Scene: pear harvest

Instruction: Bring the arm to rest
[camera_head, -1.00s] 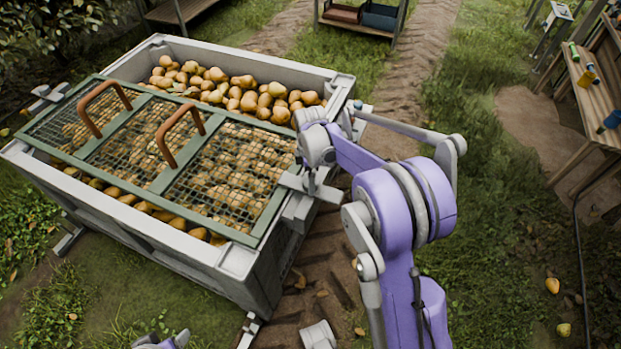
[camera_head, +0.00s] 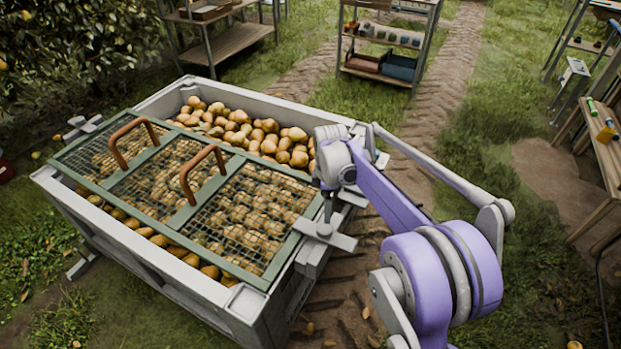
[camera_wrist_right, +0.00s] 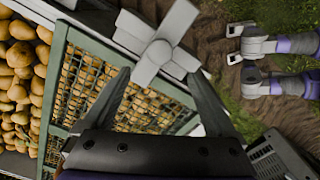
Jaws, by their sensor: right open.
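My right gripper (camera_head: 327,208) points down just above a grey cross-shaped latch (camera_head: 323,231) at the end of a green mesh lid. In the wrist view the right gripper (camera_wrist_right: 165,85) has its fingers spread apart, with the latch (camera_wrist_right: 158,52) showing between and beyond them. I cannot tell whether a finger touches it. No left gripper can be made out.
The green mesh lid (camera_head: 160,157) with two brown handles lies over the near part of the bin. Pears (camera_head: 240,130) fill the open far part. A shelf rack (camera_head: 385,45) stands behind, and a wooden bench (camera_head: 602,165) at right. Grass between is free.

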